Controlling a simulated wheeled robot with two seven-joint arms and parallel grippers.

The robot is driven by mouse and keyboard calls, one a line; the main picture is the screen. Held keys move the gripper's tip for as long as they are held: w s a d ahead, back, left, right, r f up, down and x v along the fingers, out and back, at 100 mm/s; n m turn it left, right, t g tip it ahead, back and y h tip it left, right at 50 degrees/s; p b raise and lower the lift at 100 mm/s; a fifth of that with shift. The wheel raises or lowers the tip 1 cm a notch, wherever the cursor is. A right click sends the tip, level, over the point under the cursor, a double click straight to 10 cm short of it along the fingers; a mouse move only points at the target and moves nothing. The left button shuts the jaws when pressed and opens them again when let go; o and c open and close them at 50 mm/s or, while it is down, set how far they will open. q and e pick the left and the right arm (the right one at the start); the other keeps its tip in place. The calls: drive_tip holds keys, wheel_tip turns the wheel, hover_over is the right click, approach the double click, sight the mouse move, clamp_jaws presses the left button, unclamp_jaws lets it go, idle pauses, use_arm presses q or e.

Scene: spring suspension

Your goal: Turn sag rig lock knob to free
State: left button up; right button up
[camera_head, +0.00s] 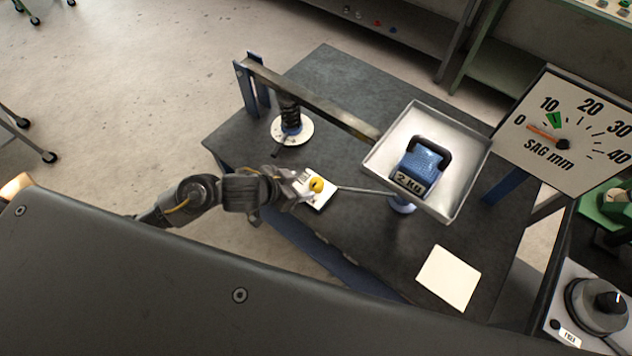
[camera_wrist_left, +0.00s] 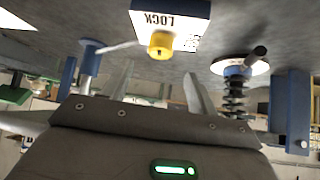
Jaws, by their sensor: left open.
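The yellow lock knob (camera_head: 317,184) sits on a white plate (camera_head: 322,201) on the dark bench. In the left wrist view the knob (camera_wrist_left: 161,43) is in front of the plate (camera_wrist_left: 172,17), which reads LOCK; its other lettering is partly hidden. My left gripper (camera_head: 301,181) is right beside the knob in the head view. In the left wrist view its two fingers (camera_wrist_left: 160,82) are spread and empty, with the knob just beyond the gap between them. I cannot tell whether a finger touches it. My right gripper is not in view.
A rod runs from the plate to a blue post under the metal tray (camera_head: 461,193), which holds a blue 2 KG weight (camera_head: 416,168). The SAG dial's (camera_head: 568,130) red needle points near 0. A blank card (camera_head: 448,278) lies nearby.

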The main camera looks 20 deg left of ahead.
sight(315, 183)
use_arm(q)
drive_tip(key=x, duration=0.9)
drive_tip(key=shift+f+b, duration=0.1)
drive_tip(key=shift+b, duration=0.3)
drive_tip(key=c, duration=1)
